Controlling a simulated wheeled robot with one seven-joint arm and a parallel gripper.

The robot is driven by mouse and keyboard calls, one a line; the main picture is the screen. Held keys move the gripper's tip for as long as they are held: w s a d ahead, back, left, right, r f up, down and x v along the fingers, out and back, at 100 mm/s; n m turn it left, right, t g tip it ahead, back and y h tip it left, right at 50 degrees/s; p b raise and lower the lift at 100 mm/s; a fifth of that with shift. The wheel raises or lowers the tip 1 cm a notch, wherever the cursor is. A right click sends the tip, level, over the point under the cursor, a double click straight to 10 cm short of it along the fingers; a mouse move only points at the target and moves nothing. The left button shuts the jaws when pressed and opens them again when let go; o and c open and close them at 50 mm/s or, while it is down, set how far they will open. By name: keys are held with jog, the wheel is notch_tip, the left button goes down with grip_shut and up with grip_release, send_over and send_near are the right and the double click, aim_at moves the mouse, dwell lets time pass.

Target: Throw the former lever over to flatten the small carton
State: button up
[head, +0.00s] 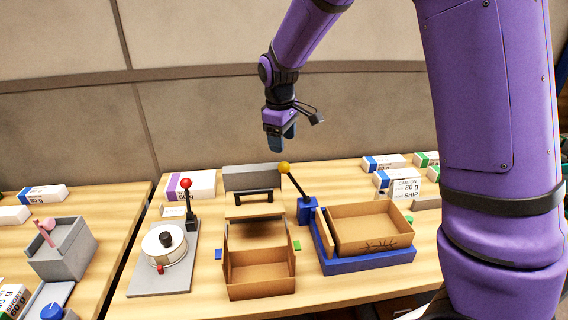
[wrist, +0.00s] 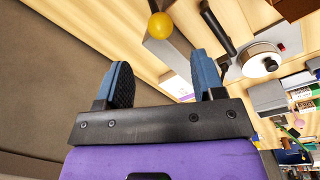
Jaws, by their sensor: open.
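The former lever is a dark rod with a yellow ball knob (head: 284,168), rising from a blue block (head: 307,210) and tilted to the left in the head view. The small carton (head: 372,230) is an open brown box in the blue former tray (head: 370,262), with its walls standing. My gripper (head: 281,146) hangs above the lever knob, apart from it, with its blue fingers open and empty. In the wrist view the gripper (wrist: 162,68) has its fingers spread, and the yellow knob (wrist: 160,25) shows just beyond the gap between them.
Another open brown carton (head: 260,273) stands left of the former. Further left is a grey plate (head: 160,278) with a round white drum (head: 163,245) and a red-knobbed lever (head: 186,184). Paper reams (head: 383,162) lie at the back right. The air around the yellow knob is clear.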

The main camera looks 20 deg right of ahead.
aim_at(285, 162)
jog(key=f, duration=0.8)
jog(key=shift+w+d+f, duration=0.3)
jog(key=shift+d+f, duration=0.05)
grip_shut()
